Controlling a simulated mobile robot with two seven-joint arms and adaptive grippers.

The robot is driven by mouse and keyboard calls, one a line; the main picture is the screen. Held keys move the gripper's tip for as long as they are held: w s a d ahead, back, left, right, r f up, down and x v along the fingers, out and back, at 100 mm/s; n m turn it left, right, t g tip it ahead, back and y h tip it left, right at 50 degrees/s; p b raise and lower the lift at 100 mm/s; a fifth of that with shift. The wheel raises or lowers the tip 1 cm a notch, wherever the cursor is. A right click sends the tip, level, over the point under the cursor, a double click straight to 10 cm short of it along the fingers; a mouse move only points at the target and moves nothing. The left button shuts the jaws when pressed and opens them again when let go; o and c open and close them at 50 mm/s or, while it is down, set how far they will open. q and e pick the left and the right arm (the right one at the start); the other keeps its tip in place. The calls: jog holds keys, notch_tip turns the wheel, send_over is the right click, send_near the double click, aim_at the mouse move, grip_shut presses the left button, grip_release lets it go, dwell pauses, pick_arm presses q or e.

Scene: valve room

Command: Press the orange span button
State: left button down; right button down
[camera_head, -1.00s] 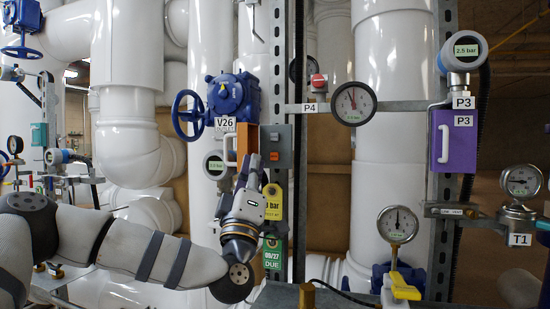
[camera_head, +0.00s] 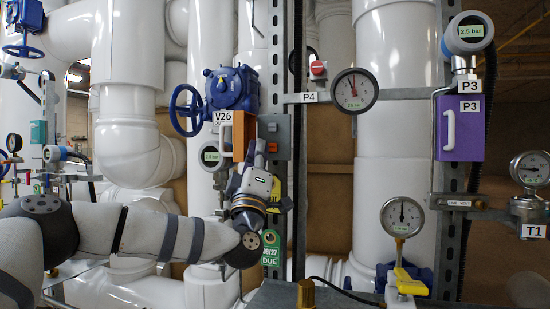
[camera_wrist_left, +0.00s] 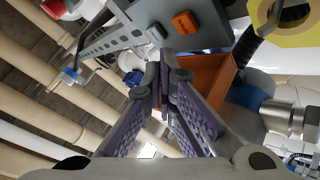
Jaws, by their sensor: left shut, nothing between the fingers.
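The orange span button (camera_head: 272,147) is a small square on the front of a grey box (camera_head: 284,133), just right of an orange box (camera_head: 239,130). In the left wrist view the button (camera_wrist_left: 186,21) shows with dark lettering on the grey box (camera_wrist_left: 208,33). My left gripper (camera_head: 255,149) is shut and empty, fingers pointing up, just left of the button in the head view. In the left wrist view its fingertips (camera_wrist_left: 163,82) are below the button in the picture, apart from it. My right gripper is not in view.
A blue valve with a handwheel (camera_head: 186,110) and the V26 label (camera_head: 223,116) are up and left. A yellow tag (camera_head: 275,190) and green tag (camera_head: 271,248) hang beside my gripper. The P4 gauge (camera_head: 354,91) is to the right.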

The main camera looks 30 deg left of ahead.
aim_at(273, 148)
pick_arm(q)
jog(key=shift+w+a+r, duration=0.15)
jog(key=shift+w+a, duration=0.05)
jog(key=shift+w, duration=0.65)
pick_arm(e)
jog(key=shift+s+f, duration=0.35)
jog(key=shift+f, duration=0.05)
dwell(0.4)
pick_arm(q)
jog(key=shift+w+a+b, duration=0.1)
jog(key=shift+w+b, duration=0.25)
jog(key=shift+w, duration=0.1)
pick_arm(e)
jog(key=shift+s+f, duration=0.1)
